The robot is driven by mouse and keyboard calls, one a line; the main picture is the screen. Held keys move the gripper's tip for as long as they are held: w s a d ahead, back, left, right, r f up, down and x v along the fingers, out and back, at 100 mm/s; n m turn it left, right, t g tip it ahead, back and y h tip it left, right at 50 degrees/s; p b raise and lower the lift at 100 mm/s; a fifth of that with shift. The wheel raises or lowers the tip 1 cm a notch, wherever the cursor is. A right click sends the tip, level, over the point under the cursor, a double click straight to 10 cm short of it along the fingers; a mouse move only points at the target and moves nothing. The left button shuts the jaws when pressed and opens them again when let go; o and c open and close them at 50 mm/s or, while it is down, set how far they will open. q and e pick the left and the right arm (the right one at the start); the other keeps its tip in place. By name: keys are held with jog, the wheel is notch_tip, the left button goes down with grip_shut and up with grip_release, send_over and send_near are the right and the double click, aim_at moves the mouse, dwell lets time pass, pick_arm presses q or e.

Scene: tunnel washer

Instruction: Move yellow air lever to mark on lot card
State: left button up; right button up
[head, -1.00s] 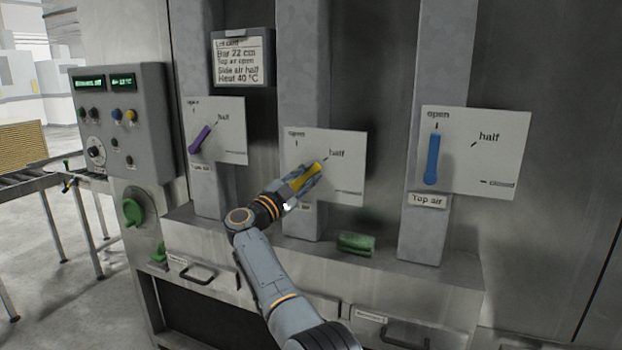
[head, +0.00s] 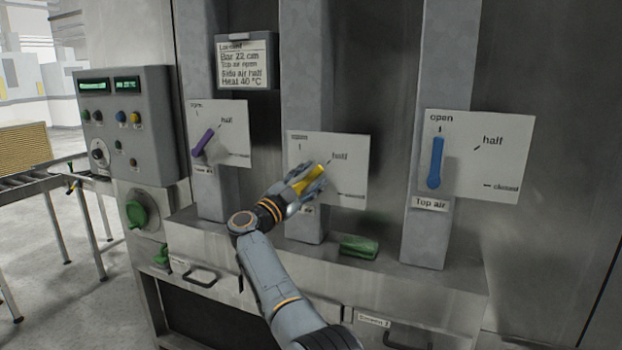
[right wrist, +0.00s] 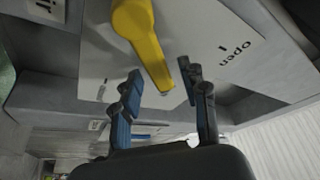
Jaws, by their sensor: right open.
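The yellow lever (head: 310,178) is on the middle white plate (head: 350,185). It slants up to the right, its tip close to the "half" mark. My right gripper (head: 312,183) is open, with its fingers around the lever in the head view. In the right wrist view the lever (right wrist: 145,40) reaches toward the gap between the spread fingers (right wrist: 160,82), and they look clear of it. The lot card (head: 245,62) reads "Top air open" and "Side air half". The label under the middle plate is mostly hidden by my gripper. My left gripper is not in view.
A purple lever (head: 203,142) is on the left plate. A blue lever (head: 436,162) stands upright at "open" on the right plate, labelled "Top air". A green block (head: 358,246) lies on the ledge below. A control box (head: 128,125) stands at left.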

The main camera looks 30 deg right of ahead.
jog(key=v, duration=1.1)
jog(key=shift+s+a, duration=0.2)
jog(key=shift+a, duration=0.1)
jog(key=shift+f, duration=0.15)
